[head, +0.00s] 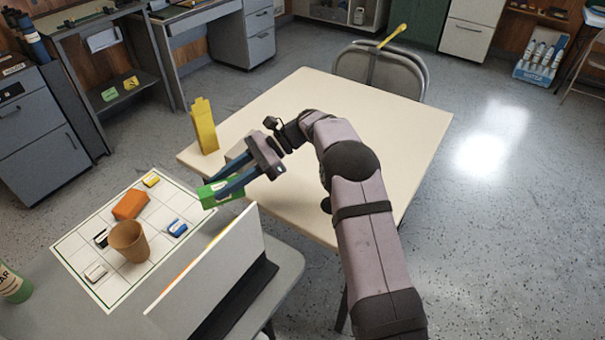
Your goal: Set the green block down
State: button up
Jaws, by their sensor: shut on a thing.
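The green block (207,196) is held between the fingers of my gripper (223,186), near the left corner of the cream table. My gripper is shut on it and points left. The block appears to be raised and looks to be near the gap between the cream table (370,105) and the grey table (45,315). Its exact height cannot be told from this one view. Part of the block is hidden by the fingers.
A white grid board (75,247) on the grey table bears an orange block (130,205), a brown cup (129,241) and several small items. A white upright panel (215,268) stands nearby. The cream table's right side is clear.

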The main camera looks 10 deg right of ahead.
jog(key=w+d+r+m+t+h+b, duration=0.15)
jog(key=w+d+m+t, duration=0.5)
jog(key=d, duration=0.65)
jog(key=w+d+m+t+h+b, duration=0.25)
jog(key=w+d+m+t, duration=0.45)
jog(key=d, duration=0.5)
jog(key=shift+n+y, duration=0.4)
jog(key=shift+n, duration=0.25)
jog(key=shift+w+d+f, duration=0.1)
jog(key=shift+w+f, duration=0.15)
jog(key=shift+f, duration=1.4)
jog(key=shift+w+d+f, duration=0.1)
jog(key=shift+w+f, duration=0.1)
jog(key=shift+f, duration=1.45)
jog(key=shift+w+f, duration=0.25)
jog(key=shift+f, duration=1.4)
jog(key=shift+f, duration=0.15)
jog(key=o, duration=1.1)
